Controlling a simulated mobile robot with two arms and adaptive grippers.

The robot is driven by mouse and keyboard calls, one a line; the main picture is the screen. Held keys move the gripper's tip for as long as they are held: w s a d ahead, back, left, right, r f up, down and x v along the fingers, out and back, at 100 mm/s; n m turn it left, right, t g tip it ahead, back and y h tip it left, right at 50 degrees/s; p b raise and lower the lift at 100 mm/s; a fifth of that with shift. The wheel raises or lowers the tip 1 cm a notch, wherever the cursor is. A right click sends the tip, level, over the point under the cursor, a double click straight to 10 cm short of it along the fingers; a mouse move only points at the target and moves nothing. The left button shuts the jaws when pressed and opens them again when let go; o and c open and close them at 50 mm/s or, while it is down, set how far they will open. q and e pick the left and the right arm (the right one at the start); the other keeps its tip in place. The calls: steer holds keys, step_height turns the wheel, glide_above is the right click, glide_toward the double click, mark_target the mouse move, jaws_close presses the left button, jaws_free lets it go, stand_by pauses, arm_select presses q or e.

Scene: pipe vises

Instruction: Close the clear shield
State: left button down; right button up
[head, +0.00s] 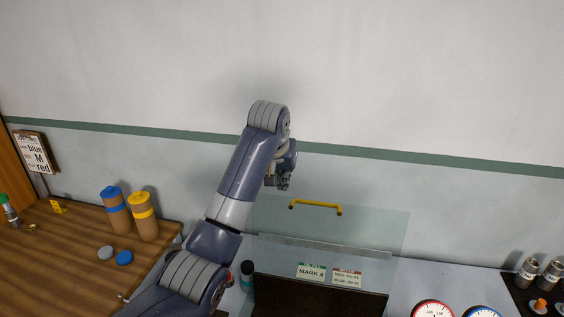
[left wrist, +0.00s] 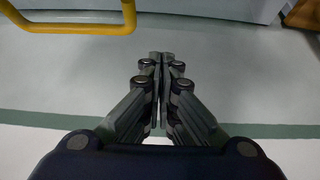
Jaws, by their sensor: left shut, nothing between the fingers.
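The clear shield (head: 375,227) stands raised at the back of the bench in the head view, a see-through pane with a yellow handle (head: 315,206) near its top edge. The yellow handle also shows at the upper left of the left wrist view (left wrist: 75,28). My left gripper (head: 283,183) is just left of the handle and apart from it. In the left wrist view my left gripper (left wrist: 160,58) has its fingers together with nothing between them. My right gripper is not in view.
Two gauges (head: 433,312) are at the front right. Metal fittings (head: 528,270) stand at far right.

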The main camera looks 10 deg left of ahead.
arm_select(q)
steer(key=s, duration=0.1)
steer(key=s+p, duration=0.1)
steer(key=s, duration=0.1)
steer(key=shift+s+r, duration=0.25)
steer(key=shift+r, duration=0.1)
steer(key=shift+w+f, duration=0.1)
